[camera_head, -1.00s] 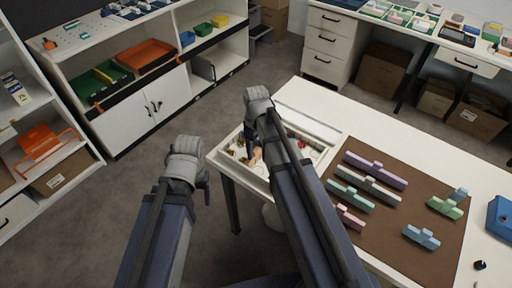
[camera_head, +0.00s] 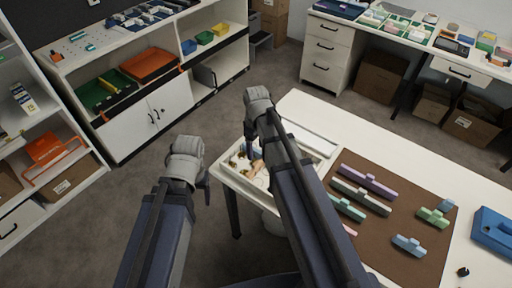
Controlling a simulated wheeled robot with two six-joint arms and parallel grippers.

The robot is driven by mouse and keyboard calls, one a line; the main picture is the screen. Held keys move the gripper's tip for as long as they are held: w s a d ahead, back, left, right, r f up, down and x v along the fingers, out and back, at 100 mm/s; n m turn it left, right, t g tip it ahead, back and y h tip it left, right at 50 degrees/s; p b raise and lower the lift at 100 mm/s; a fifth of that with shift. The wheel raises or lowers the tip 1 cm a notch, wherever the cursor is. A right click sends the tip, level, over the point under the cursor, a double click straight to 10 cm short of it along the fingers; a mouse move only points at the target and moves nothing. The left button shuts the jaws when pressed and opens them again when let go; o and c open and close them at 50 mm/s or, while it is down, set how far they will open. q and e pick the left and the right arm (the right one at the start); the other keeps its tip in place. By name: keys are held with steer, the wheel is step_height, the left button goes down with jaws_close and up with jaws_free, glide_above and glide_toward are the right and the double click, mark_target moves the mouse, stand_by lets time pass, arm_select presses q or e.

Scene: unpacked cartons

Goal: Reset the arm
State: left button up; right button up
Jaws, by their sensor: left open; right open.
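My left arm comes in from the bottom left, and its grey end joint stands over the bare floor. Only a dark part of my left gripper (camera_head: 205,184) shows beside that joint; its jaws are open and hold nothing visible. My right arm crosses the middle of the view. Its grey end joint is over the left end of the white table (camera_head: 390,143). My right gripper (camera_head: 250,140) is largely hidden by the arm; its jaws are open, above or near a white tray (camera_head: 231,176) of small parts. I cannot tell its height above the tray.
A brown mat (camera_head: 393,246) with several pastel blocks lies on the table. A blue box (camera_head: 493,232) is at its right. Shelves with an orange tray (camera_head: 150,64) and a green tray (camera_head: 103,90) line the left. Grey floor (camera_head: 110,215) is open between shelves and table.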

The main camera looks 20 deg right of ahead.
stand_by(0.4)
steer(key=s+a+m+h, duration=0.1)
steer(key=s+a+m, duration=0.2)
steer(key=s+a, duration=0.7)
steer(key=s, duration=0.4)
steer(key=shift+s+a+m, duration=0.15)
steer(key=shift+a+m, duration=0.1)
steer(key=shift+m, duration=0.15)
steer(key=shift+c, duration=0.3)
